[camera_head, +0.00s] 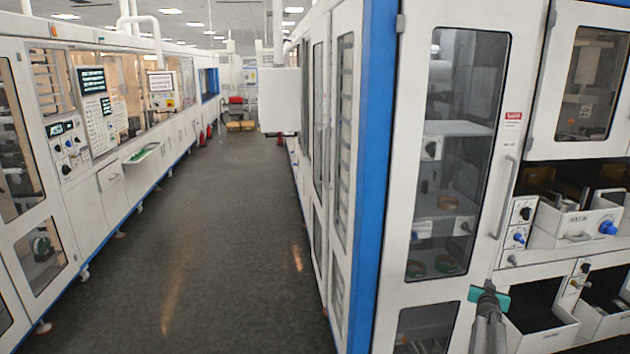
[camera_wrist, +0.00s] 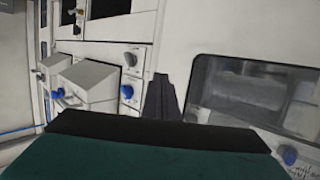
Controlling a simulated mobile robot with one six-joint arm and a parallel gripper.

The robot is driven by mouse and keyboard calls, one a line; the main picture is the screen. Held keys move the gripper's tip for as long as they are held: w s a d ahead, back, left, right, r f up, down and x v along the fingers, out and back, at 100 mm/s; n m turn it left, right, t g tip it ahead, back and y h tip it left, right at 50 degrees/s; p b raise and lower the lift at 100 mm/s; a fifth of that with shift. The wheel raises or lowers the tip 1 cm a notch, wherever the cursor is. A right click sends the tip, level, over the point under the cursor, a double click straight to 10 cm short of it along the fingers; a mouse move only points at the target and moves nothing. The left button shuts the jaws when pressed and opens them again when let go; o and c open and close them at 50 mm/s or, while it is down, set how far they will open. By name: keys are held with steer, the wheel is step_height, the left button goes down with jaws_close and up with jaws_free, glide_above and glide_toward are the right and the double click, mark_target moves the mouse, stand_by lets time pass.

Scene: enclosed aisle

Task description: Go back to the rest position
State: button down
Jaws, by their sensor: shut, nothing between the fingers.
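My gripper (camera_head: 489,287) shows at the lower right of the head view, a grey arm end with a teal part. It is in front of the white cabinet with the tall glass door. In the wrist view my gripper (camera_wrist: 161,97) shows as dark fingers above a teal and black body. The fingers are together with nothing between them. They point toward white cabinet fronts, and I cannot tell the distance to them.
A glass-doored white cabinet (camera_head: 393,190) with a blue edge stands close on the right. White drawers (camera_head: 575,228) with blue knobs are beside it. A line of white machines (camera_head: 95,195) runs along the left. The dark aisle floor (camera_head: 225,240) between is clear.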

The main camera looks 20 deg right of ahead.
steer(key=w+a+f+g+y+b, duration=0.1)
steer(key=a+f+g+y, duration=0.1)
steer(key=a+f, duration=1.05)
steer(key=s+a+f+n+g+y+b, duration=0.1)
steer(key=s+a+f+g+y, duration=0.15)
steer(key=a+f, duration=0.6)
steer(key=s+a+f+n+g+y+b, duration=0.1)
steer(key=s+a+f, duration=0.3)
steer(key=a, duration=0.8)
steer(key=s+a+f+n+g+y+b, duration=0.1)
steer(key=s+a+f+y, duration=0.1)
steer(key=a+f, duration=0.7)
steer(key=s+a+f+n+g+y+b, duration=0.1)
steer(key=s+a+f+n+g, duration=0.15)
steer(key=s+a, duration=0.6)
steer(key=s+a+f+n+g+y+b, duration=0.15)
steer(key=s+a+f, duration=0.35)
steer(key=a, duration=0.6)
steer(key=s+a+n+g, duration=0.1)
steer(key=s+a+g, duration=0.1)
steer(key=s+a, duration=0.4)
steer(key=s+a+n+g+y, duration=0.1)
steer(key=s+a+g, duration=0.2)
steer(key=s, duration=1)
steer(key=a, duration=0.2)
steer(key=shift+a+n+b, duration=0.3)
steer(key=shift+a+b, duration=0.1)
steer(key=shift+r+g, duration=0.1)
steer(key=shift+g, duration=0.15)
